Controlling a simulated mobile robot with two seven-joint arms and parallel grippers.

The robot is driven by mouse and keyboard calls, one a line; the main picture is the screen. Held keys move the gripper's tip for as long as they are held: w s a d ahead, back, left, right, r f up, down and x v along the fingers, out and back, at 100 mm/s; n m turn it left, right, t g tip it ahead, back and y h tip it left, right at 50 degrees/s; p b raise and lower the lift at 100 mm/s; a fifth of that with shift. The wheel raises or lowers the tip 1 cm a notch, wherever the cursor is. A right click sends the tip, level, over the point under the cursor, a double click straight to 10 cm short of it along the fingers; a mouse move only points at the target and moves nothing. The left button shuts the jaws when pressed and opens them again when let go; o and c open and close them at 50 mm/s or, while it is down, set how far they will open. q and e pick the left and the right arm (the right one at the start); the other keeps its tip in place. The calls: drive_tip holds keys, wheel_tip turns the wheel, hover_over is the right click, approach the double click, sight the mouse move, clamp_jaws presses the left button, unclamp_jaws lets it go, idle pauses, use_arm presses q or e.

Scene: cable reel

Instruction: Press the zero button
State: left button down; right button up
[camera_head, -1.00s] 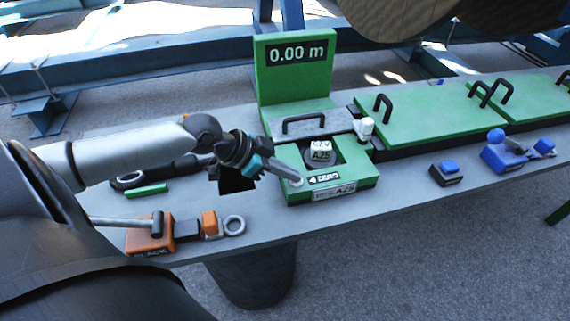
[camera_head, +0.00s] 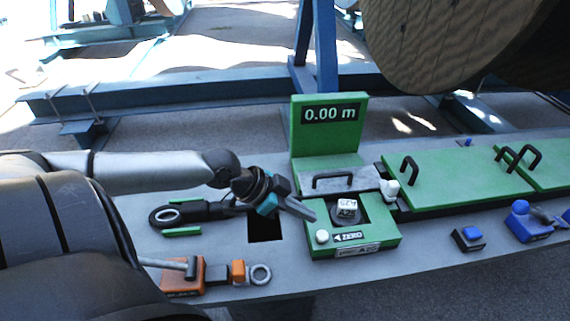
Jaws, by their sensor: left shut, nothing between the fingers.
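The green measuring unit (camera_head: 375,243) stands on the grey bench, with a display (camera_head: 331,113) that reads 0.00 m. The round white zero button (camera_head: 322,236) is on its front left corner, beside a label with an arrow and the word ZERO (camera_head: 348,237). My left gripper (camera_head: 312,217) is shut and empty, its tips just above and behind the button, seemingly apart from it. The button is in full view. My right gripper is not in view.
A grey block with white lettering (camera_head: 346,211) sits in the unit's recess. An orange tool block (camera_head: 186,276) and a black tool (camera_head: 190,213) lie to the left. Green lidded boxes (camera_head: 450,180) and blue-topped parts (camera_head: 472,234) are to the right. A large reel (camera_head: 455,45) stands behind.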

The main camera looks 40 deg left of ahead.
use_arm(q)
drive_tip(key=p+v, duration=0.4)
drive_tip(key=v, duration=0.2)
idle(0.3)
idle(0.8)
